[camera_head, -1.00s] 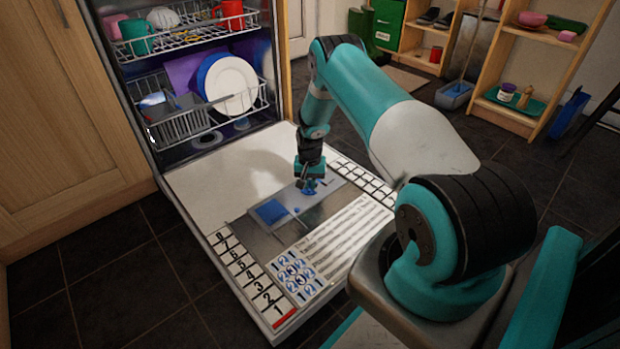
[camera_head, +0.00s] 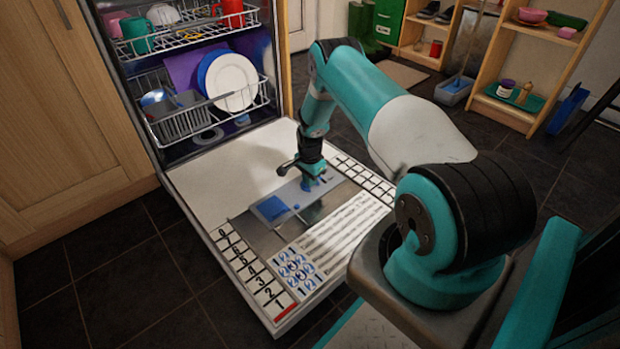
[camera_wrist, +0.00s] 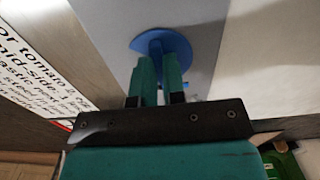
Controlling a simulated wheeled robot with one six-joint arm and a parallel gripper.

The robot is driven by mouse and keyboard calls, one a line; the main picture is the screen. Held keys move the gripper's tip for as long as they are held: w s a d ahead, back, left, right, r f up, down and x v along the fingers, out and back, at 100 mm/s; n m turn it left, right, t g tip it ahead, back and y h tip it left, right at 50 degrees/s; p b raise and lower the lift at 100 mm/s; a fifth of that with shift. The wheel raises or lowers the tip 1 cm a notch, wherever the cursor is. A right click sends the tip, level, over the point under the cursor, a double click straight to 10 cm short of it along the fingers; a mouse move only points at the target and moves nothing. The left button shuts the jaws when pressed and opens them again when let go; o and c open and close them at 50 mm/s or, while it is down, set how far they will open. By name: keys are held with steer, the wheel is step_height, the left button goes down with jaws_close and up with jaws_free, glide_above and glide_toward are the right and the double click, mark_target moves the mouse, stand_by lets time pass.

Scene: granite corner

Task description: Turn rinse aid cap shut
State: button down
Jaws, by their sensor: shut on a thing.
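The rinse aid cap (camera_wrist: 178,43) is blue and round with a raised grip bar, set in the grey dispenser panel (camera_wrist: 115,25) on the lowered dishwasher door. My gripper (camera_wrist: 158,60) is shut on the cap's grip bar in the wrist view. In the head view my gripper (camera_head: 312,183) points down at the dispenser, and its jaws hide most of the cap. A blue dispenser lid (camera_head: 271,208) lies to the left of the cap on the same panel.
The open door (camera_head: 225,180) lies flat, with printed labels (camera_head: 335,240) along its front part. The lower rack (camera_head: 185,122) with plates stands behind it. A wooden cabinet (camera_head: 75,130) is at left, and shelves (camera_head: 540,60) stand at back right.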

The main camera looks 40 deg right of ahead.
steer(key=shift+d, duration=0.1)
stand_by(0.3)
steer(key=c, duration=1.2)
jaws_free()
step_height(320, 180, up, 17)
steer(key=p, duration=0.7)
steer(key=shift+r+p, duration=0.2)
steer(key=shift+p, duration=0.15)
